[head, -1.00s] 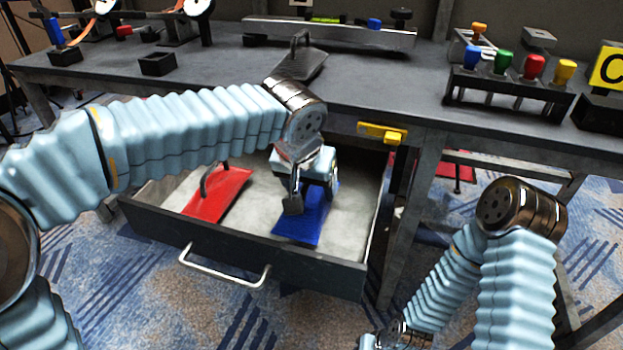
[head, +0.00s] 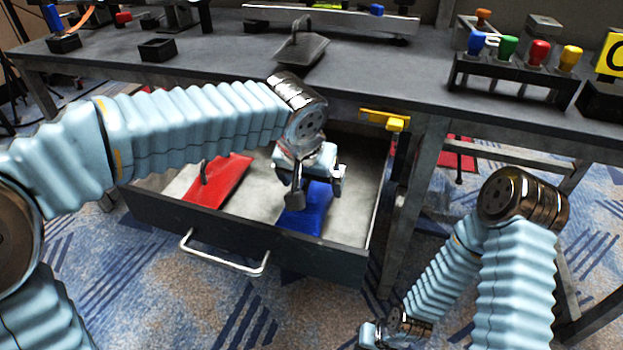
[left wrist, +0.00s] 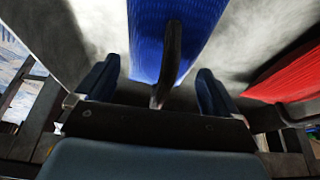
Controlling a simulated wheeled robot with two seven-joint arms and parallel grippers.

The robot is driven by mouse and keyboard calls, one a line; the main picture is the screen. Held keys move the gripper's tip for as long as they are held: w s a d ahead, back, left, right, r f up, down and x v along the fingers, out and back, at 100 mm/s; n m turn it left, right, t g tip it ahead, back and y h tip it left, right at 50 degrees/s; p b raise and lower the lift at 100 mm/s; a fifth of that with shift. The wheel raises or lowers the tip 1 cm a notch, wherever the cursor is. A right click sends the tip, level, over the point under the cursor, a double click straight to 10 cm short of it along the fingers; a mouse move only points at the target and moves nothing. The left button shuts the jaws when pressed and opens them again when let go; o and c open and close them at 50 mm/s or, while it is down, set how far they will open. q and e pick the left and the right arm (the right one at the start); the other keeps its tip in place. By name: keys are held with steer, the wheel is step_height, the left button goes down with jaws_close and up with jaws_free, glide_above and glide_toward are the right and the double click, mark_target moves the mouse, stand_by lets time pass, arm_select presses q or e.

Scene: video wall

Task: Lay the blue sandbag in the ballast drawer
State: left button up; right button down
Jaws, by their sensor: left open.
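The blue sandbag (head: 308,215) lies flat on the pale floor of the open ballast drawer (head: 225,232), in its right part. My left gripper (head: 318,192) is above and over the bag, with its fingers apart. In the left wrist view the bag (left wrist: 175,25) runs up the middle, and its dark strap handle (left wrist: 170,58) stands between the two open fingers (left wrist: 155,88), apparently touching neither. My right gripper (head: 385,333) is low at the bottom of the head view, away from the drawer; its fingers are too small to read.
A red sandbag (head: 218,182) with a dark handle lies in the drawer's left part; it also shows in the left wrist view (left wrist: 290,78). A grey bag (head: 300,50) lies on the bench top (head: 230,75). A yellow latch-like part (head: 385,120) sits under the bench edge. Colored-handled tools stand in a rack at right.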

arm_select(q)
steer(key=shift+r, duration=0.15)
steer(key=shift+r+p, duration=0.3)
steer(key=p+v, duration=0.2)
steer(key=v, duration=0.9)
steer(key=shift+s+r, duration=0.25)
stand_by(0.4)
